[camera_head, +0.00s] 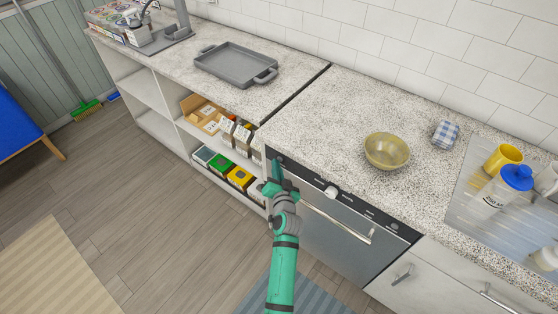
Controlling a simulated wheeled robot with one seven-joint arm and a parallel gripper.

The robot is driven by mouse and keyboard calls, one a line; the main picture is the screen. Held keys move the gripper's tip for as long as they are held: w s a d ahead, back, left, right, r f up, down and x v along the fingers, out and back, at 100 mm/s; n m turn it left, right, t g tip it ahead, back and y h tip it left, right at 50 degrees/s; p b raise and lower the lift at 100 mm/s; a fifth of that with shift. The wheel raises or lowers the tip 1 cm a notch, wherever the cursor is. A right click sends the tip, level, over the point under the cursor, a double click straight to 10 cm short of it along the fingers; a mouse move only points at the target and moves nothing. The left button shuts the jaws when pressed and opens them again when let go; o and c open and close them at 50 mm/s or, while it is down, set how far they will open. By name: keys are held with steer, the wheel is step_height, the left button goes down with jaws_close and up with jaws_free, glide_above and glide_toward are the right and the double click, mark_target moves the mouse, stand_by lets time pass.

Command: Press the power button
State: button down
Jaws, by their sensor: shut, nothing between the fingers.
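A built-in appliance with a dark control panel (357,204) sits under the counter at center right. A light round knob (331,191) is on the panel, and small markings and a dark round control (395,227) are farther right. Which control is the power button is too small to tell. My gripper (277,165) is shut and empty, in front of the panel's left end. It covers part of that end, and I cannot tell whether it touches the panel. A metal door handle (340,222) runs below the panel.
A grey tray (236,65) lies on the left counter. Open shelves with boxes (222,162) are left of my gripper.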

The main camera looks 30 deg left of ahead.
steer(key=shift+w, duration=0.2)
steer(key=shift+s, duration=0.7)
steer(key=s, duration=0.6)
steer(key=shift+a, duration=0.3)
stand_by(0.6)
